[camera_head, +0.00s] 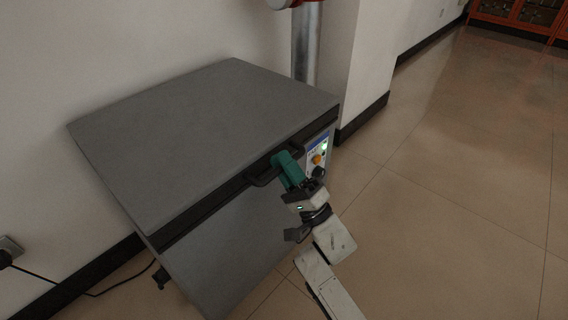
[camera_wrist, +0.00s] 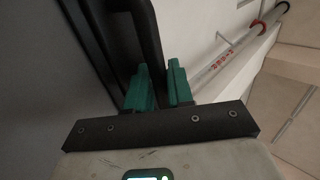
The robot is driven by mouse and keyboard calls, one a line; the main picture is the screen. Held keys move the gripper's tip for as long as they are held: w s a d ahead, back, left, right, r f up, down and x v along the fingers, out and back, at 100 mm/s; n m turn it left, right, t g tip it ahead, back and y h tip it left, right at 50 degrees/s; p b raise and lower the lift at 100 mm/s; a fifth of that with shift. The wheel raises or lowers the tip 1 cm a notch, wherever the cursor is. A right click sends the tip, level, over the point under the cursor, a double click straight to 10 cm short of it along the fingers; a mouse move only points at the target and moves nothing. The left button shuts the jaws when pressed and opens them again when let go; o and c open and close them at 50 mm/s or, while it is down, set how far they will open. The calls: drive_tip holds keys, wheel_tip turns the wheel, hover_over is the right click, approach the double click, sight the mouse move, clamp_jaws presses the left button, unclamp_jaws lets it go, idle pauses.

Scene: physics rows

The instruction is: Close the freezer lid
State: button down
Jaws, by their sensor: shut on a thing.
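The freezer (camera_head: 225,255) is a grey box against the wall. Its flat grey lid (camera_head: 195,125) lies down over the body, with a dark band along the front edge; I cannot tell if a small gap is left there. A black bar handle (camera_head: 262,177) sticks out from the front edge of the lid. My gripper (camera_head: 284,164) has green fingers and is shut on the handle at its right part. In the wrist view, the handle (camera_wrist: 150,40) runs up from the green fingers (camera_wrist: 158,84), which hide the part they grip.
A metal pipe (camera_head: 306,45) and a wall corner stand behind. A cable (camera_head: 110,291) runs from a wall socket at left. The tiled floor to the right is clear.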

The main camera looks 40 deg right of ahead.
drive_tip(key=shift+w+a+f, duration=0.1)
drive_tip(key=shift+f, duration=0.6)
drive_tip(key=c, duration=1.2)
unclamp_jaws()
drive_tip(key=shift+o, duration=0.2)
drive_tip(key=shift+f, duration=0.1)
drive_tip(key=p+v, duration=0.2)
drive_tip(key=v, duration=0.8)
drive_tip(key=shift+s, duration=0.5)
